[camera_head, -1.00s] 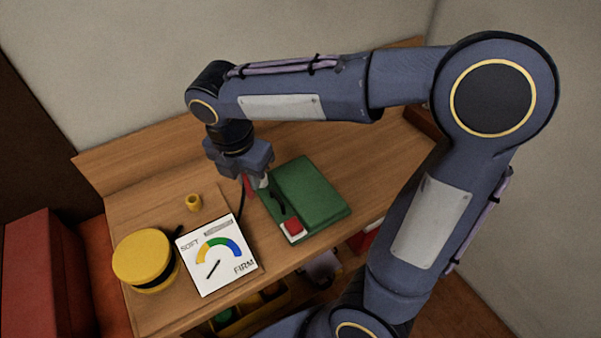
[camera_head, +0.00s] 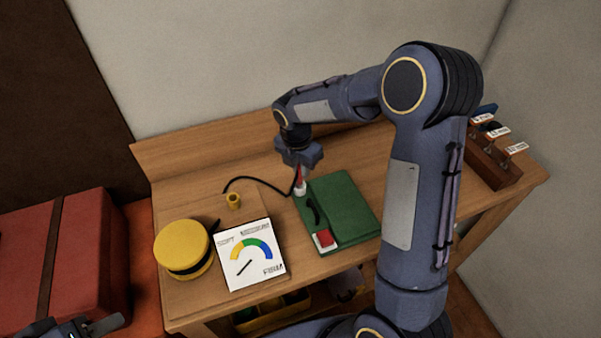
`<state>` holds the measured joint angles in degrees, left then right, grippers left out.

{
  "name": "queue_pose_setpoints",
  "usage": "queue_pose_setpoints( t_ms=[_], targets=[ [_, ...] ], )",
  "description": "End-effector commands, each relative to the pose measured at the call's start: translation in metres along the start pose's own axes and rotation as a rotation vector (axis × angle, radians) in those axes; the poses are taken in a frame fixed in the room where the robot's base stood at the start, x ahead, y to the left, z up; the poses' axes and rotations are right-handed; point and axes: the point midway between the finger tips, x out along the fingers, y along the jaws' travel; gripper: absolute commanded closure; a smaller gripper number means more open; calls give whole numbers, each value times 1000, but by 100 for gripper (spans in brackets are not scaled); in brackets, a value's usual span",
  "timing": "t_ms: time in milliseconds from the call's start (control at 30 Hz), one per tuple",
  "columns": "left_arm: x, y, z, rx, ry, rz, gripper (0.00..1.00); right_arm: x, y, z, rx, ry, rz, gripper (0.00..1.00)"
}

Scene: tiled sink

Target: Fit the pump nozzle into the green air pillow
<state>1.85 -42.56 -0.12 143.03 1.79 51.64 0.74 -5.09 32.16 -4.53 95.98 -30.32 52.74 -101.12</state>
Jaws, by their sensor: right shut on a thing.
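The green air pillow (camera_head: 350,207) lies flat on the wooden table, with a dark strap-like piece on its left part and a red-and-white block at its near corner. A black hose (camera_head: 262,181) runs left from there. My left gripper (camera_head: 97,327) is partly in view at the bottom left, its opening unclear.
A round yellow pump (camera_head: 182,247) stands at the left beside a white SOFT–FIRM gauge (camera_head: 252,256). A small yellow fitting (camera_head: 233,201) stands behind the gauge. A labelled rack (camera_head: 490,160) is at the far right. A red cushioned thing (camera_head: 60,255) lies left of the table.

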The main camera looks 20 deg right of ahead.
Motion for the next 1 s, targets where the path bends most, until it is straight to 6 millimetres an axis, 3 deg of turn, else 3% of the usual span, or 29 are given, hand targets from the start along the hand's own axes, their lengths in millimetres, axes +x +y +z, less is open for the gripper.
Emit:
queue_pose_setpoints(
  t_ms=[167,567,600,767,1000],
  targets=[
    [-2,1,-1,0,0,0,64,24,-1,-5,-1,2,-3,100],
    [1,0,0,0,0,0,64,31,-1,-6,0,1,-1,100],
    [1,0,0,0,0,0,64,31,-1,-6,0,2,-1,84],
    [0,0,0,0,0,0,64,30,-1,-6,0,2,-1,63],
    [0,0,0,0,0,0,64,30,-1,-5,0,1,-1,63]
  ],
)
